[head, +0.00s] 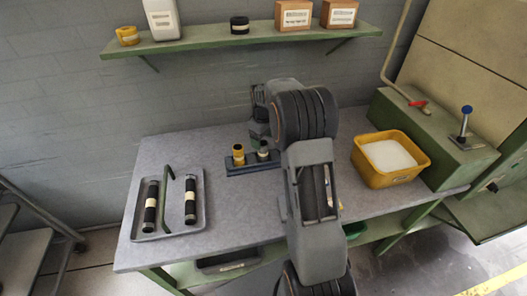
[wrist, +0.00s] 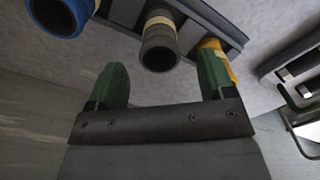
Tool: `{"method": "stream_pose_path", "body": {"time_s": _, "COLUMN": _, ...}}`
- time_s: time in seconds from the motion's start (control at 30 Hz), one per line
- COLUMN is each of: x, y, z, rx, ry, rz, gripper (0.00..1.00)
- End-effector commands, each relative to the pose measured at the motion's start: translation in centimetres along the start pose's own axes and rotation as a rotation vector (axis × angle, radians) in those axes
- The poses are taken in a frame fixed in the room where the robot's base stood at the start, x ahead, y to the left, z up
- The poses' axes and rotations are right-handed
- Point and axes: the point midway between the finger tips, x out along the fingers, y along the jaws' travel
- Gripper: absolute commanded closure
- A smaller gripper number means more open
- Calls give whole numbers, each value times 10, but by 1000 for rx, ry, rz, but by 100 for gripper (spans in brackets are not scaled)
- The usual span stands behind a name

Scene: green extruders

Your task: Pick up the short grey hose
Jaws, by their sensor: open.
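The short grey hose (wrist: 159,50) stands in the middle of a dark blue rack (wrist: 196,19), with a pale band around it and its open end toward the wrist camera. In the head view the hose (head: 263,150) stands upright at the rack's right visible part (head: 240,170), close beside my arm. My gripper (wrist: 162,57) is open and empty. Its two green fingers lie to either side of the hose in the wrist view, with gaps on both sides. I cannot tell how far the fingertips reach along the hose.
A yellow piece (head: 238,154) stands beside the hose; a blue-ringed one (wrist: 58,15) is on its other side. A grey tray (head: 187,222) with black hoses and a green rod lies left. A yellow bin (head: 375,174) stands right. Bare tabletop lies between tray and rack.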

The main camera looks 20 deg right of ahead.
Motion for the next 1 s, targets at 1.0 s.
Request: {"method": "stream_pose_path", "body": {"time_s": 1.0, "x": 63, "y": 0, "z": 0, "rx": 0, "ry": 1, "rz": 1, "gripper": 30}}
